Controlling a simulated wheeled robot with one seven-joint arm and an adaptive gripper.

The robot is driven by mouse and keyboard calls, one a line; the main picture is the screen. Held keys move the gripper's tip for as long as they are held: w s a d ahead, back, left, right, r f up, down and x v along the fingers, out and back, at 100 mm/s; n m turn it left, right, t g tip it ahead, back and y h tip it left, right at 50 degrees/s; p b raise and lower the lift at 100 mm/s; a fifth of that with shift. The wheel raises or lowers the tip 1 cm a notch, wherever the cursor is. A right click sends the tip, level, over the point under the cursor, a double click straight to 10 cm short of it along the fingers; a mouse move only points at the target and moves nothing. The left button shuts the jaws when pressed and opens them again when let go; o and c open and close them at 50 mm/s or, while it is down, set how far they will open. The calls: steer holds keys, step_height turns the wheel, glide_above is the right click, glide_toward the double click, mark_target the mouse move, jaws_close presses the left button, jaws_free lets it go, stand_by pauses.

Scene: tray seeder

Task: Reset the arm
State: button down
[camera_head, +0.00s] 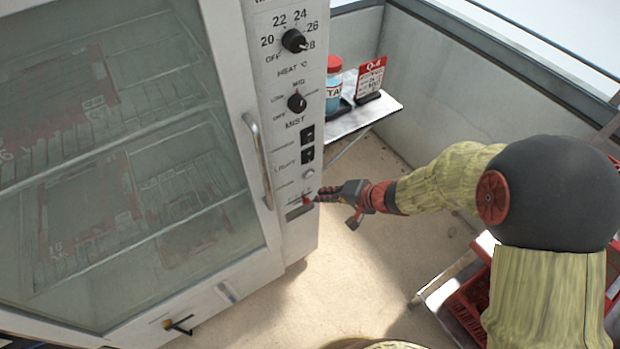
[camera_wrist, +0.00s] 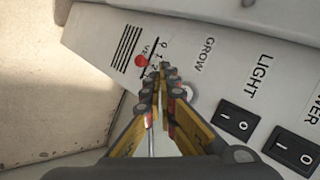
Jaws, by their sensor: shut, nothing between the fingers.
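My gripper (camera_head: 322,196) is shut with nothing between its fingers. In the head view its fingertips are at the lower part of the cabinet's control panel (camera_head: 291,150), beside a small red knob (camera_head: 306,199). In the wrist view the closed fingers (camera_wrist: 164,72) point at the panel, close to the red knob (camera_wrist: 141,60) on a slot marked with numbers. I cannot tell whether the tips touch the panel. My arm reaches in from the right of the head view, roughly level with the gripper.
The glass-doored cabinet has a door handle (camera_head: 258,160) left of the panel. Two dials and rocker switches (camera_wrist: 236,120) sit higher up. A side shelf (camera_head: 375,115) holds a red-capped bottle (camera_head: 333,88) and a red-and-white sign (camera_head: 371,76). A red crate (camera_head: 470,303) stands lower right. Floor between is clear.

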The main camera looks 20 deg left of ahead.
steer(key=shift+s+d, duration=0.35)
steer(key=shift+d, duration=0.05)
stand_by(0.4)
